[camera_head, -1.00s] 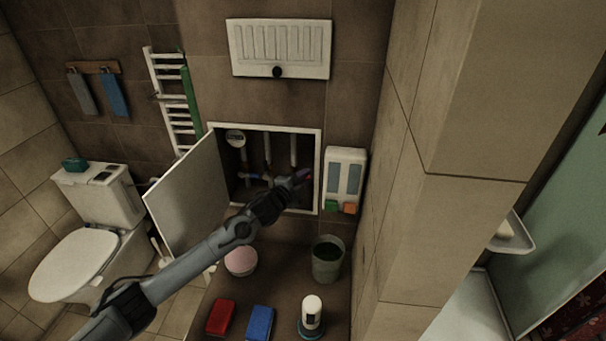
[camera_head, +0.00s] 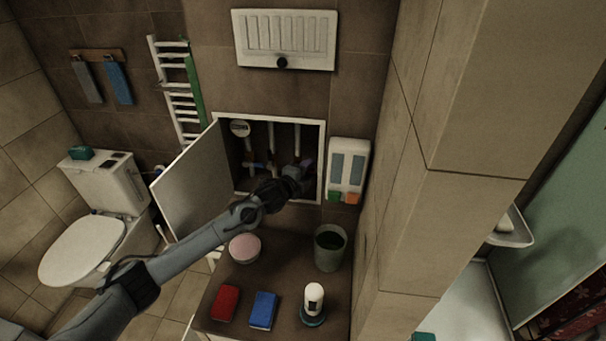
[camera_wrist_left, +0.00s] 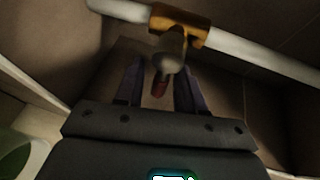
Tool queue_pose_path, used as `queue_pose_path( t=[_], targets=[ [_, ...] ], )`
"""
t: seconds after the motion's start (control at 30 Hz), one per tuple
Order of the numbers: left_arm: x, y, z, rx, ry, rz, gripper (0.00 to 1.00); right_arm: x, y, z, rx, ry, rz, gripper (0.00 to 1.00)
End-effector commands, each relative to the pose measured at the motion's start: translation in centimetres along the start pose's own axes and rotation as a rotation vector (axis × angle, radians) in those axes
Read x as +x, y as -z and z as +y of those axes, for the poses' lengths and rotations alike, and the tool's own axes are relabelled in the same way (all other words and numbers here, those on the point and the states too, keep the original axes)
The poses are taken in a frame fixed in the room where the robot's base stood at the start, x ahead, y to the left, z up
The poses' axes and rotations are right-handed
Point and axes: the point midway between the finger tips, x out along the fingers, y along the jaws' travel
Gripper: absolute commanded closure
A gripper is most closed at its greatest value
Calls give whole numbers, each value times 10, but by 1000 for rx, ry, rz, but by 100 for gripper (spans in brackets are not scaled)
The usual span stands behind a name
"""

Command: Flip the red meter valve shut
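In the left wrist view, the red meter valve (camera_wrist_left: 160,84) shows as a small red-ended handle. It juts toward the camera from a brass fitting (camera_wrist_left: 178,24) on a white pipe (camera_wrist_left: 245,68). My left gripper (camera_wrist_left: 158,85) is open, with one dark finger on each side of the handle and visible gaps between. In the head view, my left gripper (camera_head: 306,174) reaches into the right part of the open wall cabinet (camera_head: 268,117) and hides the red valve. My right gripper is in neither view.
The cabinet door (camera_head: 190,185) stands open to the left. Inside are a round meter (camera_head: 240,128), pipes and a blue handle (camera_head: 258,165). A white dispenser (camera_head: 348,168) hangs just right. Below stand a bucket (camera_head: 329,248), a pink-topped tub (camera_head: 245,248) and a white bottle (camera_head: 313,297).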

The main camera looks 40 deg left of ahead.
Motion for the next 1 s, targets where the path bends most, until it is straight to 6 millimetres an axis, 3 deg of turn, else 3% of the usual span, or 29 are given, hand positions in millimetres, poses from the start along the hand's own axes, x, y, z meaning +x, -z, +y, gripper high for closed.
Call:
queue_pose_path(
  t=[0.27, 0.7, 1.0],
  targets=[
    [-24, -1, 2, 3, -1, 1, 62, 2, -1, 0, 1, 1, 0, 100],
    [-91, -1, 2, 3, -1, -1, 62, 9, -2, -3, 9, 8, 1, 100],
    [-107, 0, 0, 1, 1, 0, 62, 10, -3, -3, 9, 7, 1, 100]
  ],
)
